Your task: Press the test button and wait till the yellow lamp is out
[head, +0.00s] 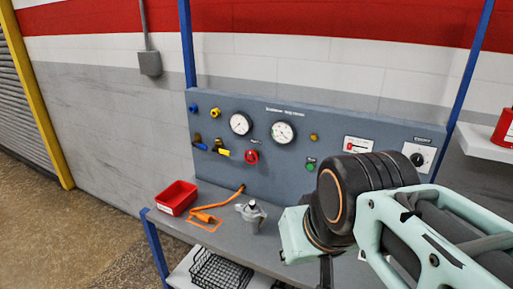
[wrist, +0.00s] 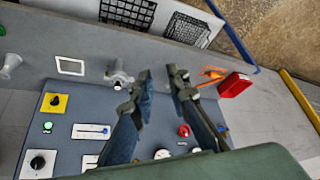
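On the blue-grey panel in the head view, a small green button (head: 310,167) sits under a tiny label too small to read. Above it is a round amber-yellow lamp (head: 314,137); it looks dull, but I cannot tell surely whether it is lit. My gripper's fingers are hidden in the head view behind my wrist, which is in front of the panel's right part. In the wrist view my gripper (wrist: 160,76) is open and empty, with a gap between its fingertips. Its fingers cover part of the panel, and I cannot make out the button or lamp there.
The panel has gauges (head: 283,131), a red knob (head: 251,156) and a rotary switch (head: 419,158). In the wrist view a green round part (wrist: 47,127) lies near a yellow plate (wrist: 59,99). The bench holds a red bin (head: 176,197), an orange hose (head: 214,208) and a metal fitting (head: 251,213).

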